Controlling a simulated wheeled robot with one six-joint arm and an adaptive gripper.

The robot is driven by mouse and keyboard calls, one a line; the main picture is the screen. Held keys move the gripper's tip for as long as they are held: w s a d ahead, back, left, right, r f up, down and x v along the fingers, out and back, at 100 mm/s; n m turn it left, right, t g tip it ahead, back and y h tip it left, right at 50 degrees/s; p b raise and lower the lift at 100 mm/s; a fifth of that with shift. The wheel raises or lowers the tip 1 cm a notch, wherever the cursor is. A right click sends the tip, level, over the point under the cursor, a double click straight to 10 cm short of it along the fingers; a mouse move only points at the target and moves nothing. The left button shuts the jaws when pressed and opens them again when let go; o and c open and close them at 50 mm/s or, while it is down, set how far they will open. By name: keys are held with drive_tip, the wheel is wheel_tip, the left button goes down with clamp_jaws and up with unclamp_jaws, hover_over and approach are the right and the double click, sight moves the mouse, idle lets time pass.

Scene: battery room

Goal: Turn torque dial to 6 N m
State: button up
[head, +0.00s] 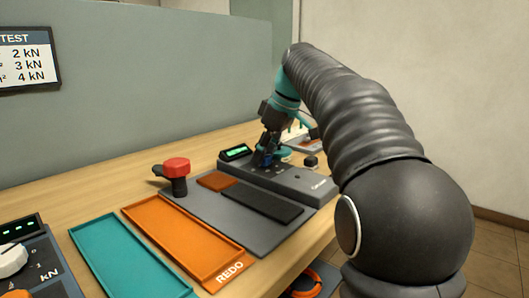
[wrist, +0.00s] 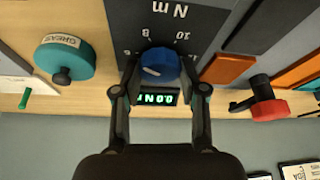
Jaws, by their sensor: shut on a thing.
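The torque dial (wrist: 160,64) is a blue round knob on a dark grey panel, with a pale line on its face near the lower left. Upside-down marks 8, 10 and "N m" (wrist: 167,11) show around it, with another number partly visible at its left. My gripper (wrist: 160,70) is shut on the dial, one finger at each side. In the head view my gripper (head: 267,158) is down at the blue dial on the grey unit (head: 312,188).
A teal grease pot (wrist: 67,61) and a red-topped clamp (wrist: 266,108) flank the panel. In the head view a teal tray (head: 118,258) and an orange REDO tray (head: 180,236) lie in front. A kN unit (head: 32,262) stands at left. A grey partition (head: 130,75) rises behind.

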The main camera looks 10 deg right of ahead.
drive_tip(key=n+g, duration=0.1)
drive_tip(key=n, duration=0.2)
drive_tip(key=n+g+y, duration=0.1)
drive_tip(key=n, duration=0.2)
drive_tip(key=shift+w+n, duration=0.15)
drive_tip(key=shift+n, duration=0.25)
drive_tip(key=shift+g, duration=0.3)
drive_tip(key=o, duration=1.1)
drive_tip(key=shift+o, duration=0.2)
drive_tip(key=shift+r, duration=0.1)
drive_tip(key=shift+d+r, duration=0.15)
drive_tip(key=shift+r, duration=0.1)
drive_tip(key=d, duration=0.4)
drive_tip(key=s+d, duration=0.1)
drive_tip(key=d, duration=0.7)
drive_tip(key=shift+s+r, duration=0.2)
drive_tip(key=shift+s, duration=0.15)
